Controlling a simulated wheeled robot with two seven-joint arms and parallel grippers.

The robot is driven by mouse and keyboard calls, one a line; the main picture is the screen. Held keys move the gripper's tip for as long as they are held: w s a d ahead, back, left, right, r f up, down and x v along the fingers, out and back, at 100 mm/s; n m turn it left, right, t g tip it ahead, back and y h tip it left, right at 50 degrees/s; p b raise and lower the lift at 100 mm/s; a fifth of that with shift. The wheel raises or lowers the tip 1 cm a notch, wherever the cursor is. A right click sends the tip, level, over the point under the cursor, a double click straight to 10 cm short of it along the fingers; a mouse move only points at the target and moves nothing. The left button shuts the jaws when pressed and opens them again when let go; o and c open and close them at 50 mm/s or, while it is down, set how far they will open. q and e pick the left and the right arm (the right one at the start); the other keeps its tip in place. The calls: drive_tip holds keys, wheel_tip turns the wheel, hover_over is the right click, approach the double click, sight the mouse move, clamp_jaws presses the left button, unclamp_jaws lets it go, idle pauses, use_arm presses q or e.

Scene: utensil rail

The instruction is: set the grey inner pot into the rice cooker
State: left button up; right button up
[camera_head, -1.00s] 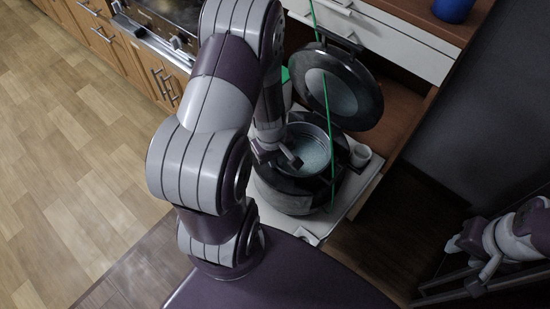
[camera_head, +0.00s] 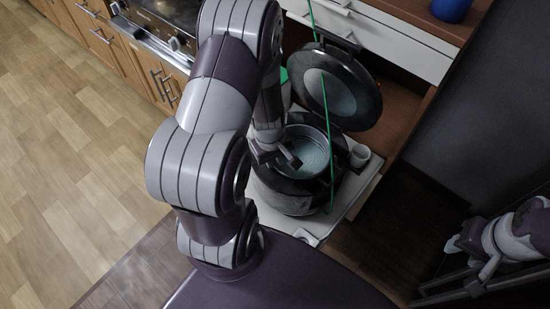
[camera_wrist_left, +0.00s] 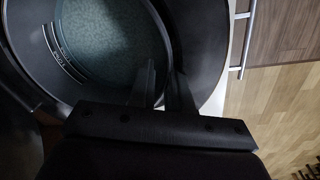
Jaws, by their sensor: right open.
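The grey inner pot (camera_head: 316,150), round with a pale speckled floor, is inside the dark rice cooker (camera_head: 290,199); whether it rests on the bottom is hidden. It also shows in the left wrist view (camera_wrist_left: 110,35), with markings on its inner wall. The cooker's round lid (camera_head: 350,95) stands open behind. My left gripper (camera_head: 278,157) is at the pot's near-left rim. In the wrist view its fingers (camera_wrist_left: 161,85) straddle the pot wall, close together, and look shut on it. My right gripper (camera_head: 468,262) is open and empty at the lower right, away from the cooker.
A thin green cord (camera_head: 327,110) crosses in front of the lid. White drawers (camera_head: 385,40) are behind. A blue object (camera_head: 452,9) sits on the counter.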

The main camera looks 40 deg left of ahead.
use_arm(q)
drive_tip(key=shift+s+d+f, duration=0.15)
drive_tip(key=shift+s+f, duration=0.1)
drive_tip(key=shift+s, duration=0.15)
drive_tip(key=shift+w+r+p, duration=0.1)
drive_tip(key=shift+r+p, duration=0.4)
drive_tip(key=shift+p, duration=0.1)
drive_tip(key=shift+c, duration=0.2)
drive_tip(key=o, duration=0.4)
wheel_tip(320, 180, up, 5)
drive_tip(key=p, duration=0.4)
drive_tip(key=shift+f, duration=0.15)
wheel_tip(320, 180, up, 3)
drive_tip(key=p, duration=0.3)
drive_tip(key=shift+w+f, duration=0.1)
drive_tip(key=shift+w, duration=0.05)
drive_tip(key=shift+f, duration=0.1)
